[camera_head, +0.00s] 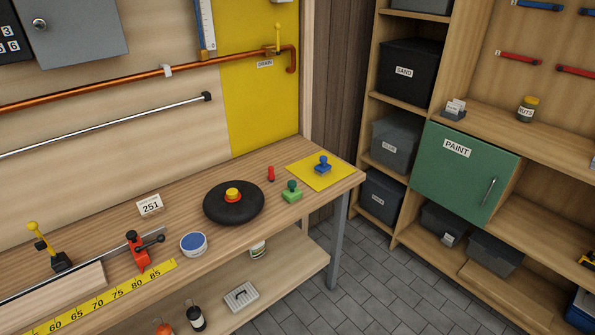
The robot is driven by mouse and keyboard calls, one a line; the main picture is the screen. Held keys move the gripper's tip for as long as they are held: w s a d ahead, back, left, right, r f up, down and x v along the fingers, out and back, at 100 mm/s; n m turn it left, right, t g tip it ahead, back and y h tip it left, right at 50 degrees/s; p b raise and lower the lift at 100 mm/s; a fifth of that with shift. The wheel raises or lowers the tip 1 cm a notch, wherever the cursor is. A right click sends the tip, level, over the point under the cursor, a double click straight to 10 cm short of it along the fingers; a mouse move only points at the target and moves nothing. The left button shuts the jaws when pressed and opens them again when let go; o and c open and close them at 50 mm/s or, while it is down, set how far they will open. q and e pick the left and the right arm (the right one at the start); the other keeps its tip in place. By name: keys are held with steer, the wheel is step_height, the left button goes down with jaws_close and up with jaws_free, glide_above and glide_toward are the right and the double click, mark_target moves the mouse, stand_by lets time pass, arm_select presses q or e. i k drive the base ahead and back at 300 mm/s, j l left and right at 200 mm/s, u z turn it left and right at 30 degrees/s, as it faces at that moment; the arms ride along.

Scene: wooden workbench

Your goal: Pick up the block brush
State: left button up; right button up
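A pale grey rectangular block with a dark handle-like strip on top, which looks like the block brush (234,300), lies on the lower shelf of the workbench near its front edge. Its underside is hidden, so I cannot see bristles. Neither of my grippers is in view.
A black round disc (212,207) sits above. The tiled floor (345,290) in front is clear.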

mark_target(322, 169)
steer(key=i+l+u, duration=0.25)
steer(key=u, duration=0.25)
steer(key=i+l+u, duration=0.15)
steer(key=l+u, duration=0.35)
steer(key=i+l+u, duration=0.1)
steer(key=l+u, duration=0.2)
steer(key=u, duration=0.2)
steer(key=l+u, duration=0.45)
steer(key=l, duration=1.8)
steer(key=k, duration=0.05)
